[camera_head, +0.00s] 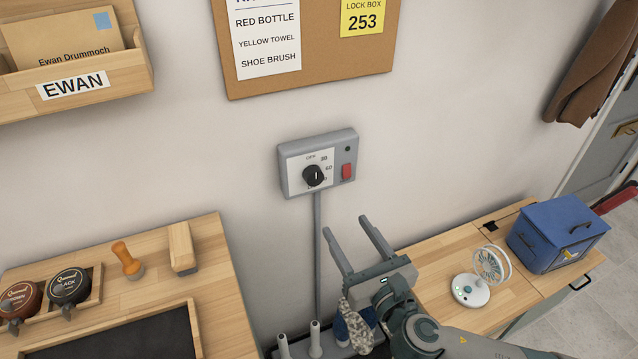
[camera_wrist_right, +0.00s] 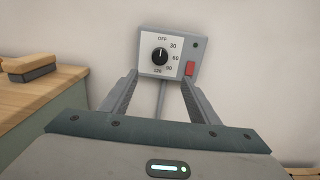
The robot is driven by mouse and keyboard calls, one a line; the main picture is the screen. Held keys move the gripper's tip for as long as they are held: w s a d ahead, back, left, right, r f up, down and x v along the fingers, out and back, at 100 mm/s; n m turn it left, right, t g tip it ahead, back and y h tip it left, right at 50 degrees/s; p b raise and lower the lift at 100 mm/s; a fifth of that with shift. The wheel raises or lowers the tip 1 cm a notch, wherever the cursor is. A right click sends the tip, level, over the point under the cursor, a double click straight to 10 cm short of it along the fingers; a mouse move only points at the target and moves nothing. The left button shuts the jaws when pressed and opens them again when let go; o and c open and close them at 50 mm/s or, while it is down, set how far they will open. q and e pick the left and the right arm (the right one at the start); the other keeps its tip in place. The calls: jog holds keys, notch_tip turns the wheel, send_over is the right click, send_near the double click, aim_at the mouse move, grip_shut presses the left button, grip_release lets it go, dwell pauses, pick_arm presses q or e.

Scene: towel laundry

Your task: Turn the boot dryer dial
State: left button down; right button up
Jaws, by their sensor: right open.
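The boot dryer control box (camera_head: 291,181) is a grey box on the wall with a white scale marked OFF and several numbers. Its black dial (camera_head: 314,176) is round with a white pointer line; the dial also shows in the right wrist view (camera_wrist_right: 160,56), where the line points up toward OFF. A red switch (camera_head: 346,172) sits right of the dial. My right gripper (camera_head: 350,240) is open and empty, below and to the right of the box, apart from it. In the right wrist view, the dial lies beyond and between the two fingers. My left gripper is not in view.
A grey pipe (camera_head: 317,240) runs down from the box to the boot dryer pegs (camera_head: 315,335). A wooden bench (camera_head: 220,260) with a brush (camera_head: 182,248) stands left. A small fan (camera_head: 470,290) and blue box (camera_head: 560,232) stand right. The wall around the box is clear.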

jog(key=p, duration=0.1)
send_near(316, 180)
jog(key=p+x, duration=0.1)
jog(key=x, duration=0.6)
jog(key=shift+p, duration=0.35)
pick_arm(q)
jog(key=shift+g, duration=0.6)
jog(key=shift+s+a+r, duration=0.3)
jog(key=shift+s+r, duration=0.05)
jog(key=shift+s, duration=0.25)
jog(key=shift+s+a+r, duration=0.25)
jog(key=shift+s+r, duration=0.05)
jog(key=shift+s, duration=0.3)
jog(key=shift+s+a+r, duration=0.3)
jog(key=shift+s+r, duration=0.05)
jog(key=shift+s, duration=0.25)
pick_arm(e)
jog(key=shift+w+a, duration=0.25)
jog(key=shift+w, duration=0.45)
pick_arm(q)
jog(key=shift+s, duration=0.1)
pick_arm(e)
jog(key=c, duration=1)
